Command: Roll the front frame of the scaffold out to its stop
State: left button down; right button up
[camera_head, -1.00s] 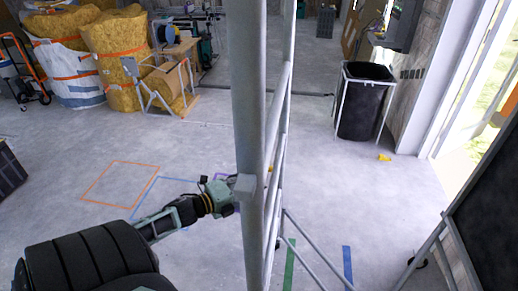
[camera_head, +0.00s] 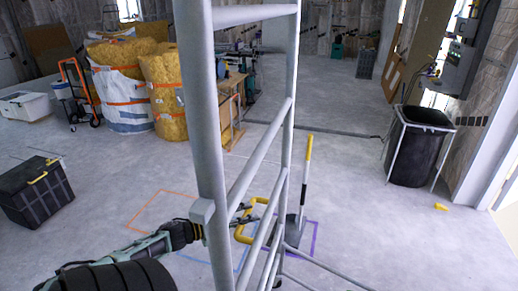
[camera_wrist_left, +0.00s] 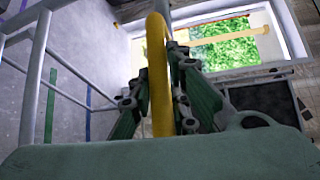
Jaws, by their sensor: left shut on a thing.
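The scaffold's front frame is a grey tubular frame (camera_head: 204,140) with rungs. It stands upright and large in the middle-left of the head view. A yellow looped handle (camera_head: 240,233) shows at its rungs, and a yellow bar (camera_wrist_left: 158,75) fills the middle of the left wrist view. My left gripper (camera_head: 243,215) reaches past the near post from the left, and the post partly hides the wrist. In the left wrist view its fingers (camera_wrist_left: 160,100) stand on both sides of the yellow bar, closed on it. My right gripper is in neither view.
Coloured outlines, including an orange one (camera_head: 160,208), mark the floor. A pole with a yellow grip (camera_head: 306,170) stands behind the frame. A black bin (camera_head: 415,155) stands at right, a black crate (camera_head: 35,192) at left, insulation bags (camera_head: 120,90) behind. Open floor lies between frame and bin.

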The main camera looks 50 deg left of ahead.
pick_arm(q)
jog(key=s+a, duration=0.2)
jog(key=a, duration=0.2)
jog(key=shift+s+a+b, duration=0.15)
jog(key=shift+s+b, duration=0.2)
jog(key=shift+s, duration=0.05)
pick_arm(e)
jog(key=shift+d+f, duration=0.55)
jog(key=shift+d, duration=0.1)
pick_arm(q)
jog(key=c, duration=2.1)
grip_release()
jog(key=o, duration=0.5)
jog(key=shift+s+a, duration=0.1)
jog(key=shift+a, duration=0.05)
jog(key=shift+c, duration=0.2)
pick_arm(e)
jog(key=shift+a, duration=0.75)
pick_arm(q)
jog(key=v, duration=1.2)
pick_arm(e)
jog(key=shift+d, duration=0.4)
